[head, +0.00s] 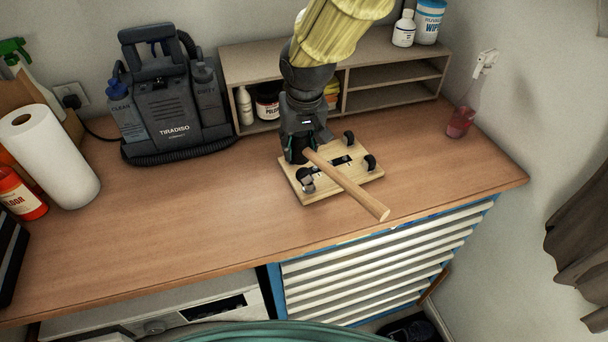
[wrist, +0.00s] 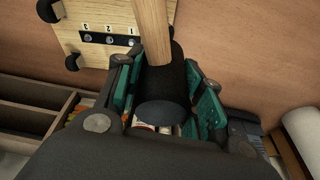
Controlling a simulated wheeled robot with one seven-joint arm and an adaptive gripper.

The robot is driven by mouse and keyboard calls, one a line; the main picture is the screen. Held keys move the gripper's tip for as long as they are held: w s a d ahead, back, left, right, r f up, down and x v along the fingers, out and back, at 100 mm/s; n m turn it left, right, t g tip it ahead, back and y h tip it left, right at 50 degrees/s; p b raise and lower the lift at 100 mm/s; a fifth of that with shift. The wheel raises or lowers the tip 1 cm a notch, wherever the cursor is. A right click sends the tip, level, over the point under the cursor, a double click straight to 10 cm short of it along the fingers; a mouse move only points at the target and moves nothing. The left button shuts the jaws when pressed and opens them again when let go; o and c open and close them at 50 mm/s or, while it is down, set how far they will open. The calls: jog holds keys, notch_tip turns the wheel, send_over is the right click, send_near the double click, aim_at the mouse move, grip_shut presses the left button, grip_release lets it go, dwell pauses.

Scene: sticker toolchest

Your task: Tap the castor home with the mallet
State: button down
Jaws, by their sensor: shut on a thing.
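My gripper (head: 303,143) is shut on the mallet's black head. In the wrist view the head (wrist: 163,85) sits between the green-lined fingers (wrist: 162,76). The mallet's wooden handle (head: 347,186) slopes to the front right, across and over the wooden board (head: 322,194). The board lies on the worktop and carries black castors at its front left (head: 306,181), right (head: 369,163) and back (head: 348,137). Its back left corner is hidden by my gripper. In the wrist view a black strip marked 1, 2, 3 (wrist: 110,39) shows on the board. I cannot tell which castor stands proud.
Behind the board stands a shelf unit (head: 393,98) with bottles and tubs. A dark cleaning machine (head: 172,100) stands left of it, and a paper roll (head: 48,155) farther left. A pink cup (head: 460,122) is at right. The worktop (head: 190,215) is clear left of the board.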

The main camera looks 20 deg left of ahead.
notch_tip(320, 180, down, 4)
jog(key=shift+s+r+b, duration=0.1)
jog(key=shift+s+b, duration=0.05)
jog(key=shift+b, duration=0.9)
notch_tip(320, 180, up, 4)
jog(key=p, duration=0.3)
jog(key=shift+r+p, duration=0.25)
jog(key=shift+p, duration=0.05)
jog(key=shift+f, duration=0.1)
jog(key=shift+b, duration=0.3)
jog(key=shift+w+f, duration=0.2)
jog(key=shift+f, duration=0.15)
